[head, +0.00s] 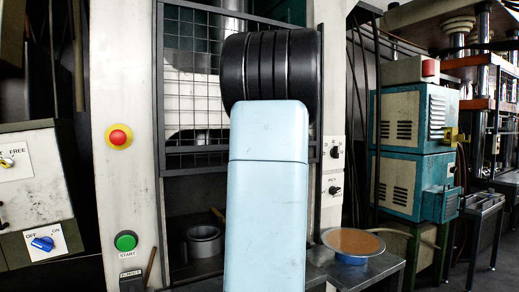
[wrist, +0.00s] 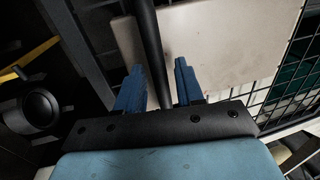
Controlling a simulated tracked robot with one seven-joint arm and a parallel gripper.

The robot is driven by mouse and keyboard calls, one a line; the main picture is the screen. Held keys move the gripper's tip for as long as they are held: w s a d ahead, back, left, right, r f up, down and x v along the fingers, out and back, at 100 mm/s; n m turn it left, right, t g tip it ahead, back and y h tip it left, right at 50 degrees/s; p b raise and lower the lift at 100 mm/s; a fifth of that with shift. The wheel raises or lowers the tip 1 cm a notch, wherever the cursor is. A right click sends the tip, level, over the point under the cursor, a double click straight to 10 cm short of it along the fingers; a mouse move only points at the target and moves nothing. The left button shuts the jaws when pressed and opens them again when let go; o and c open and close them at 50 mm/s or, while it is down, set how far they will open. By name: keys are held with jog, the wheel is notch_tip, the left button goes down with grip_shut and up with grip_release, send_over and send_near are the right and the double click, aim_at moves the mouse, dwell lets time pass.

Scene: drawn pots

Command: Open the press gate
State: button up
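The press gate (head: 199,125) is a dark frame with wire mesh, in the middle of the head view, partly hidden behind my arm. It covers the upper part of the press opening. Its mesh also shows at the right of the wrist view (wrist: 297,72). In the wrist view my gripper (wrist: 160,82) has its two blue fingers apart. A dark round bar (wrist: 149,45), seemingly the gate's handle, runs between them. My arm hides the gripper in the head view.
A red emergency button (head: 118,137) and a green start button (head: 125,241) sit on the left press column. A blue switch (head: 43,243) is farther left. A blue pan (head: 352,247) of brown material stands on a table at the right, beside a teal cabinet (head: 400,130).

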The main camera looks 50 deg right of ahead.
jog(key=v, duration=1.3)
jog(key=shift+s+a, duration=0.1)
jog(key=shift+a, duration=0.05)
jog(key=w+a+f+n+g, duration=0.2)
jog(key=w+a+n+g, duration=0.15)
jog(key=a, duration=0.65)
jog(key=w+a+f+n+g, duration=0.25)
jog(key=a+n, duration=0.25)
jog(key=a, duration=0.4)
jog(key=s+a+f+n+g+y, duration=0.2)
jog(key=s+a+f+n, duration=0.1)
jog(key=a, duration=0.4)
jog(key=s+a+f+n+g+y, duration=0.2)
jog(key=s+a+f+n+g, duration=0.1)
jog(key=s+a, duration=0.4)
jog(key=s+a+f+n+g+y, duration=0.2)
jog(key=s+a+f+n, duration=0.2)
jog(key=a+n, duration=0.3)
jog(key=shift+s+a+f+g, duration=0.35)
jog(key=shift+s+a, duration=0.5)
jog(key=shift+a, duration=0.4)
